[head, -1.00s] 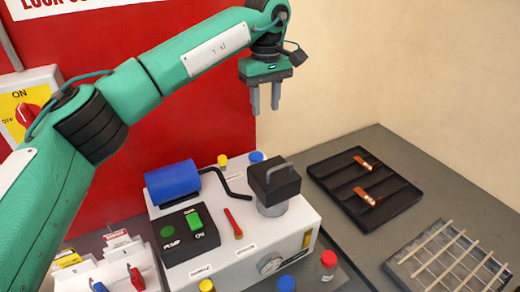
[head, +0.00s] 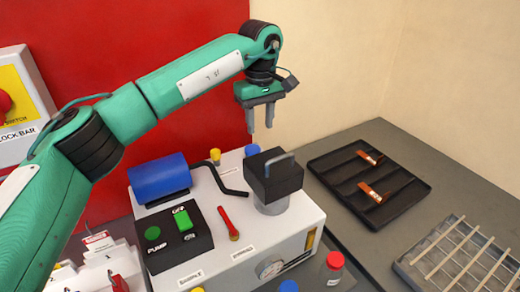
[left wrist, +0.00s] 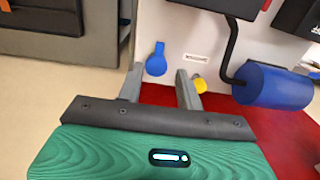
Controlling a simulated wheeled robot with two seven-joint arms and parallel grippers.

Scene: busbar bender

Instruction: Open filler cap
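The grey-white pump unit (head: 300,217) stands on the bench. At its back edge are a yellow cap (head: 215,156) and a blue cap (head: 252,150). A blue cap (head: 289,286) and a yellow cap also show at its front edge. No readable label tells which is the filler cap. My left gripper (head: 260,122) is open and empty, pointing down above the back blue cap. In the left wrist view the blue cap (left wrist: 157,60) shows between and beyond the fingers (left wrist: 158,80). The yellow cap (left wrist: 200,84) is partly behind one finger. My right gripper is not in view.
A blue motor cylinder (head: 160,177), a bent black handle (head: 225,183) and a dark block with a handle (head: 274,176) top the unit. A black tray (head: 338,172) and a grey rack (head: 405,268) lie right.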

